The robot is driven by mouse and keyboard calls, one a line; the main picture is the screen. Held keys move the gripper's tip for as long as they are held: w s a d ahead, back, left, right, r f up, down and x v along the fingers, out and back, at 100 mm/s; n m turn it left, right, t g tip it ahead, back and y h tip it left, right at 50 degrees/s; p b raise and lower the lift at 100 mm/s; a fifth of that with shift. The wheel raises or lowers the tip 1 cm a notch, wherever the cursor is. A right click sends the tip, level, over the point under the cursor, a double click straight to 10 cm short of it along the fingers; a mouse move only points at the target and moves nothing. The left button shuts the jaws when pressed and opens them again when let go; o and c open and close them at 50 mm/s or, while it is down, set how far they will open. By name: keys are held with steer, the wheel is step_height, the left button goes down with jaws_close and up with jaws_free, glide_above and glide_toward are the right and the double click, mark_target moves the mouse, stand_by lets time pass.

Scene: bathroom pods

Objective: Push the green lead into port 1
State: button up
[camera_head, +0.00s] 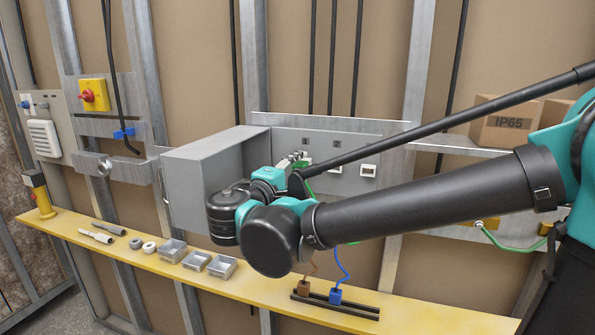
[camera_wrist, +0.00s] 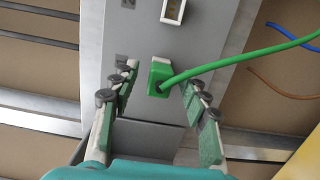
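The green lead's plug (camera_wrist: 160,76) is at the grey panel (camera_wrist: 201,50), level with the label 1, where port 1 lies hidden behind it. I cannot tell how deep it sits. Its green cable (camera_wrist: 235,58) runs off to the right. My gripper (camera_wrist: 159,80) is open, with one finger on each side of the plug and visible gaps between. In the head view my gripper (camera_head: 298,161) is at the panel's left part, largely hidden by my arm. The white-framed port 2 (camera_wrist: 173,11) is empty beside the plug.
A grey box with an open side (camera_head: 208,172) stands left of my gripper. A blue lead (camera_head: 336,296) and a brown lead (camera_head: 302,288) rest in a dark rack on the yellow shelf (camera_head: 420,315). Small grey trays (camera_head: 196,261) stand left. A cardboard box (camera_head: 505,122) is at right.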

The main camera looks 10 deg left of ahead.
steer(key=v, duration=1.2)
steer(key=shift+s+d, duration=0.1)
stand_by(0.4)
